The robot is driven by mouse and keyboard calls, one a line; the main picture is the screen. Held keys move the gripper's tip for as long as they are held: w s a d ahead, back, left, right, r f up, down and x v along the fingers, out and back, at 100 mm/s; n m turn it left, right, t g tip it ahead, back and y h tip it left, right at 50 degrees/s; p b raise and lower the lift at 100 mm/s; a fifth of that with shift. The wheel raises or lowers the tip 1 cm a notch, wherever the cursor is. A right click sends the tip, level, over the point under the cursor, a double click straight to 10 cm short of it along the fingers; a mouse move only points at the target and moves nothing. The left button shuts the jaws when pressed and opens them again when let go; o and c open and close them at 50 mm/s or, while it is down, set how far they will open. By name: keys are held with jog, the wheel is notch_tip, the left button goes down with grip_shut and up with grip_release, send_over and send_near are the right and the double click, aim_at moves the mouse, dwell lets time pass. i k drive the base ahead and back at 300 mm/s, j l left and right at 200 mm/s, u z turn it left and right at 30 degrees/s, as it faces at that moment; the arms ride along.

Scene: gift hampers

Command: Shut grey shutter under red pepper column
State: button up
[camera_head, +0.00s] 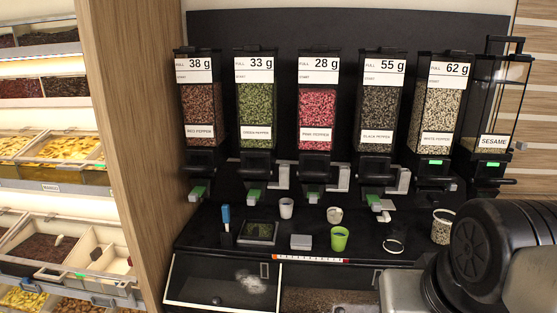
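The red pepper column (201,103) is the leftmost dispenser, filled with reddish-brown grains, with a 38 g display and a RED PEPPER label. Under it is a black outlet with a small green-and-grey piece (199,191) low at its front. I cannot tell for sure which part is the grey shutter or how far it is open. No large pale plate stands out to the right of this outlet, unlike at some of the other columns. My gripper is out of view; only dark and grey parts of my arm show at the lower right, far from the red pepper column.
Green (254,103), pink (317,104), black (378,107) and white pepper (440,108) columns and a sesame bin (495,100) stand to the right. Cups, including a green one (340,238), and a scale (258,232) crowd the black counter. A wooden panel (135,120) borders the left.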

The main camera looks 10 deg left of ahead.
aim_at(193, 198)
jog(key=i+j, duration=0.35)
jog(key=i+j+u, duration=0.15)
jog(key=i+j, duration=0.25)
jog(key=i, duration=0.2)
